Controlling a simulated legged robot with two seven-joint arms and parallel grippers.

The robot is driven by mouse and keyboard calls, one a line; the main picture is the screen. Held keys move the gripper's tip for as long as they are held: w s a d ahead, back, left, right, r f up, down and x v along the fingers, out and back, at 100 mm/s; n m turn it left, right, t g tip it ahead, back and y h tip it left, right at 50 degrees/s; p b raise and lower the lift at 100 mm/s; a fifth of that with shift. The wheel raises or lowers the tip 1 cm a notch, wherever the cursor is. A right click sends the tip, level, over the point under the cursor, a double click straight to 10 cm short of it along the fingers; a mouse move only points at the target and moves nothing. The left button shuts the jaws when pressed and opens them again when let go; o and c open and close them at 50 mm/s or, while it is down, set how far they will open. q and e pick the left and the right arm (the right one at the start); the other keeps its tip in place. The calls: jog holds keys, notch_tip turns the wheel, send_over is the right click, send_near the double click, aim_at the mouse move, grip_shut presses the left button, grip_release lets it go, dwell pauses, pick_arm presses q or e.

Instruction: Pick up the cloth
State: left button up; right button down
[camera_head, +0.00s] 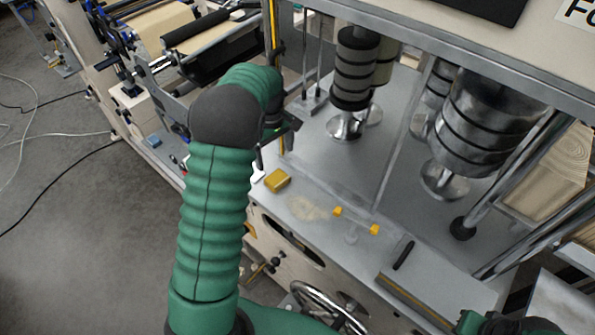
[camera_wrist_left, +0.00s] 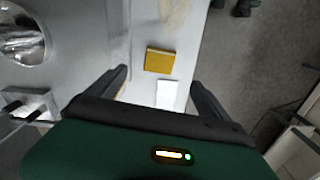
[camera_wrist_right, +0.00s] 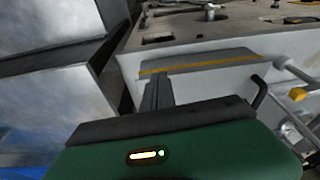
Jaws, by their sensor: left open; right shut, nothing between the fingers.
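A yellow, folded-looking piece (camera_head: 277,180), which may be the cloth, lies on the grey machine ledge; in the left wrist view (camera_wrist_left: 160,60) it lies just beyond the fingertips. A flat white piece (camera_wrist_left: 166,95) lies beside it, between the fingers in that view, and shows partly in the head view (camera_head: 258,173). I cannot tell for sure which is the cloth. My left gripper (camera_wrist_left: 160,78) is open and empty above the ledge, pointing down; my arm partly hides it in the head view. My right gripper (camera_wrist_right: 156,88) is shut and empty, by a yellow-striped grey edge.
A pale dusty patch (camera_head: 305,208), yellow-ended pieces (camera_head: 374,229) and a black bar (camera_head: 403,255) are on the ledge. Metal rollers (camera_head: 354,70) stand behind it. A handwheel (camera_head: 325,305) sticks out below the front. Open floor (camera_head: 70,220) lies at left.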

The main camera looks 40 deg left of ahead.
aim_at(279, 179)
pick_arm(q)
jog(key=f, duration=0.1)
jog(key=d+f+p, duration=0.1)
jog(key=shift+s+f, duration=0.2)
jog(key=shift+f, duration=0.2)
jog(key=f+p, duration=0.1)
jog(key=f, duration=0.1)
jog(key=f+p, duration=0.1)
jog(key=f, duration=0.2)
jog(key=f+p, duration=0.1)
jog(key=f, duration=0.2)
jog(key=shift+w+a, duration=0.2)
jog(key=shift+a, duration=0.1)
jog(key=shift+d+f, duration=0.15)
jog(key=shift+f, duration=0.05)
jog(key=c, duration=1.4)
pick_arm(e)
jog(key=v, duration=0.4)
jog(key=shift+w+d+r, duration=0.25)
jog(key=shift+w+r, duration=0.1)
jog(key=shift+r, duration=0.05)
